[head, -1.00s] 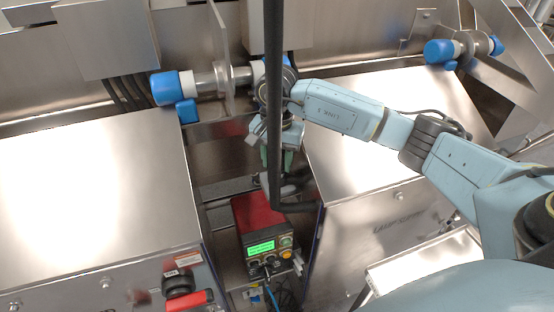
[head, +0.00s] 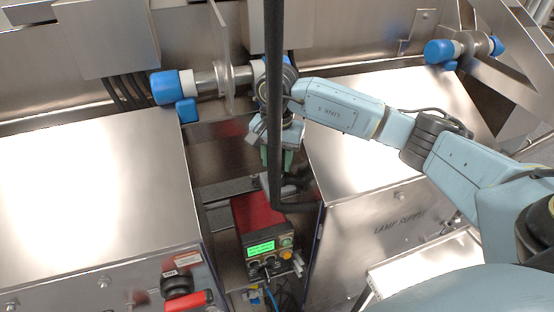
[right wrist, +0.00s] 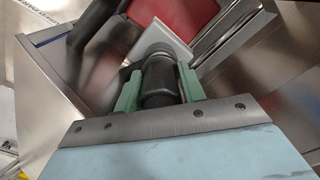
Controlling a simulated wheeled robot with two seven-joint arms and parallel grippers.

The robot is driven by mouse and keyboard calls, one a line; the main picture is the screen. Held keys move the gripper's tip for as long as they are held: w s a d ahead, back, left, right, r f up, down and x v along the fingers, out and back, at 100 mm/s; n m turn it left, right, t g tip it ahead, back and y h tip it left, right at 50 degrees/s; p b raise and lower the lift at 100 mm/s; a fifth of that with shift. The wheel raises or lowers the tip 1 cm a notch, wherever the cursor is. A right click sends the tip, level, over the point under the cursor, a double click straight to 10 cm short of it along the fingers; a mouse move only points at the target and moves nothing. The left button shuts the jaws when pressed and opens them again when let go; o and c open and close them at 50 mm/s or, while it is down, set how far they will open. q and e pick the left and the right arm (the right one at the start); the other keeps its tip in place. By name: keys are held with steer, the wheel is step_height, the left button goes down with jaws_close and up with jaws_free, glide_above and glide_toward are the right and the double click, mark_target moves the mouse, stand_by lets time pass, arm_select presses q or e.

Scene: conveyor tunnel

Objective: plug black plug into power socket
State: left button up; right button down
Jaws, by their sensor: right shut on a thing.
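The black plug (right wrist: 158,82) is between the green fingers of my right gripper (right wrist: 158,92) in the right wrist view. The gripper is shut on it. A light grey square piece (right wrist: 168,42), which looks like the power socket, is right at the plug's far end. I cannot tell whether the plug is seated in it or only close in front. In the head view my right gripper (head: 277,160) points down between the two steel cabinets, partly behind a black vertical bar. The plug is not clear there. My left gripper is not in view.
A red box with a green display (head: 261,248) stands just below the gripper. A thick black bar (head: 274,90) crosses in front of it. Steel cabinets (head: 95,195) flank the narrow gap. A red-handled switch (head: 188,297) is at the lower left.

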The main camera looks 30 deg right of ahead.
steer(key=shift+s+d+f, duration=0.1)
steer(key=shift+s+f, duration=0.05)
steer(key=shift+f, duration=0.35)
steer(key=c, duration=0.8)
jaws_free()
steer(key=shift+o, duration=0.2)
steer(key=shift+r, duration=0.4)
steer(key=r, duration=0.6)
steer(key=r+b, duration=0.1)
steer(key=r, duration=0.5)
steer(key=shift+w+r, duration=0.2)
steer(key=shift+r, duration=0.6)
steer(key=shift+s, duration=0.1)
